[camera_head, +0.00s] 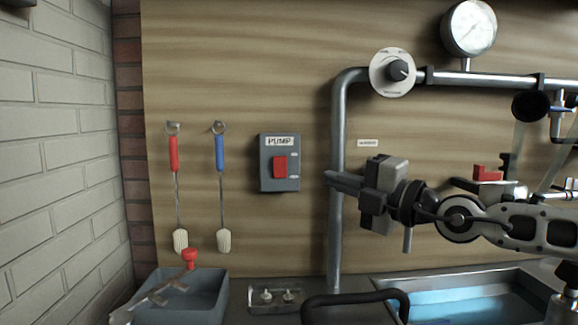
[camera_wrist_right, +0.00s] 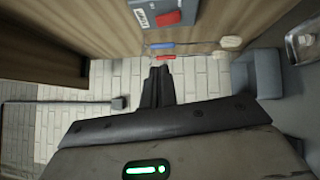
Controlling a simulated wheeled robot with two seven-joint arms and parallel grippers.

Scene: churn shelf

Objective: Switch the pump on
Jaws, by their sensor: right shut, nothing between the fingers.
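The pump switch is a grey box (camera_head: 266,170) labelled PUMP on the wooden back wall, with a red rocker (camera_head: 280,167) on its front. The box also shows at the top of the right wrist view (camera_wrist_right: 147,17), with its red rocker (camera_wrist_right: 168,17). My right gripper (camera_head: 328,179) comes in from the right, to the right of the box and apart from it, in front of the vertical pipe. Its fingers are shut together and empty, as the right wrist view (camera_wrist_right: 159,72) also shows. My left gripper is not in view.
A vertical pipe (camera_head: 337,240) rises right of the box to a round dial (camera_head: 392,72) and a gauge (camera_head: 469,27). Two brushes, red-handled (camera_head: 174,155) and blue-handled (camera_head: 219,153), hang to the left. A grey bin (camera_head: 205,300) and a sink of blue water (camera_head: 465,305) sit below.

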